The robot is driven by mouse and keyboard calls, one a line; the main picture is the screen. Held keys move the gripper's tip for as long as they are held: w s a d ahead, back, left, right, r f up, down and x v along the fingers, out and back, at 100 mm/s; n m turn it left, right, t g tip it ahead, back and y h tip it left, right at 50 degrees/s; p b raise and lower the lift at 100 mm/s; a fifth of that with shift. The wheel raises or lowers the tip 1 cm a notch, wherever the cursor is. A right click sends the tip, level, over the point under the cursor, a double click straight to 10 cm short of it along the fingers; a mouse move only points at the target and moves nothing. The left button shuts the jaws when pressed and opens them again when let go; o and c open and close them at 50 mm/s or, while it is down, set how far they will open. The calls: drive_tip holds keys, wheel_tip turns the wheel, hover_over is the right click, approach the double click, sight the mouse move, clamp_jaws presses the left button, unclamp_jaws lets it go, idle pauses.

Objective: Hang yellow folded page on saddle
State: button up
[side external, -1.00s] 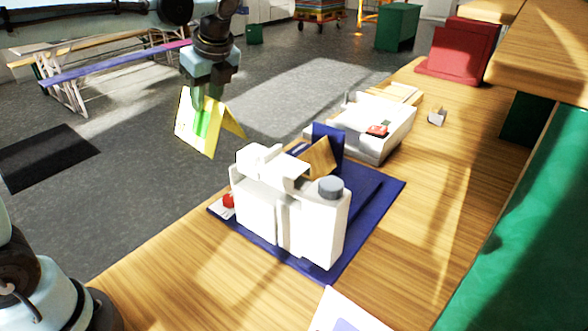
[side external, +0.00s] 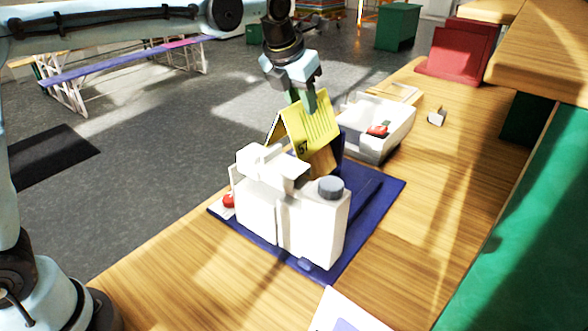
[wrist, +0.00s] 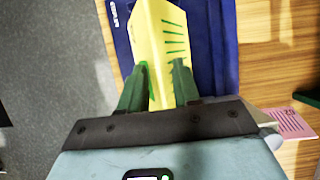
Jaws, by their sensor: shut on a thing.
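The yellow folded page (side external: 318,126) is an inverted V with dark printed marks on its face. My gripper (side external: 308,98) is shut on it near its fold and holds it above and behind the white machine. A tan wooden piece (side external: 322,161), seemingly the saddle, stands just below the page beside a dark blue upright; the page and machine partly hide it. I cannot tell whether page and wood touch. In the wrist view, the yellow page (wrist: 158,30) lies between my green fingers (wrist: 157,80), over the blue base.
The white machine (side external: 270,215) with a grey knob stands on a dark blue base (side external: 368,205). A red button (side external: 228,200) is at its left. A second white device (side external: 385,115) stands behind.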

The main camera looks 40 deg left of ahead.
drive_tip(key=shift+f, duration=5.95)
drive_tip(key=o, duration=0.8)
drive_tip(key=shift+v, duration=3)
drive_tip(key=shift+s+a, duration=0.1)
